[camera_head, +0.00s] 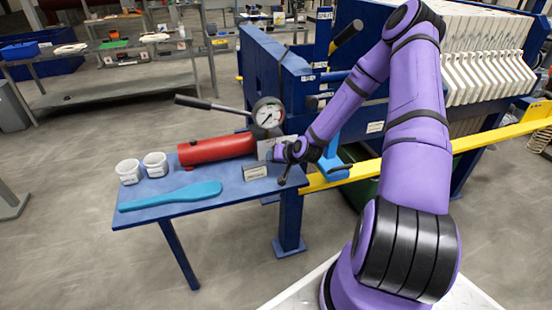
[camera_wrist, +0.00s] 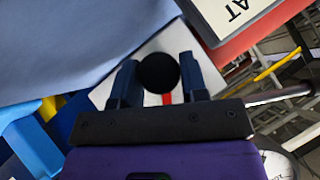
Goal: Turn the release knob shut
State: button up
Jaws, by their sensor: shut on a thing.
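The release knob (camera_wrist: 158,72) is a round black knob in the wrist view, in front of a white plate with a small red mark. My gripper (camera_wrist: 157,80) has one dark blue finger on each side of the knob and is shut on it. In the head view my gripper (camera_head: 284,152) is at the right end of the red pump cylinder (camera_head: 215,149), below the pressure gauge (camera_head: 268,112). There the knob is hard to make out behind my gripper. The knob's turned position cannot be told.
The blue table (camera_head: 140,215) also bears two white cups (camera_head: 129,172), a teal paddle (camera_head: 170,196) and a small label plate (camera_head: 255,172). The pump's lever (camera_head: 210,105) sticks out to the left. The filter press with its yellow rail (camera_head: 470,134) stands to the right.

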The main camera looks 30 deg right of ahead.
jog(key=n+g+h, duration=0.1)
jog(key=h, duration=0.1)
jog(key=shift+a+n+h, duration=0.15)
jog(key=shift+n+h, duration=0.15)
jog(key=shift+h, duration=0.1)
jog(key=shift+n+g+h, duration=0.3)
jog(key=shift+n+h, duration=0.1)
jog(key=shift+h, duration=0.3)
jog(key=o, duration=0.6)
jog(key=v, duration=1)
jog(key=shift+s+a+r, duration=0.15)
jog(key=shift+s+r, duration=0.1)
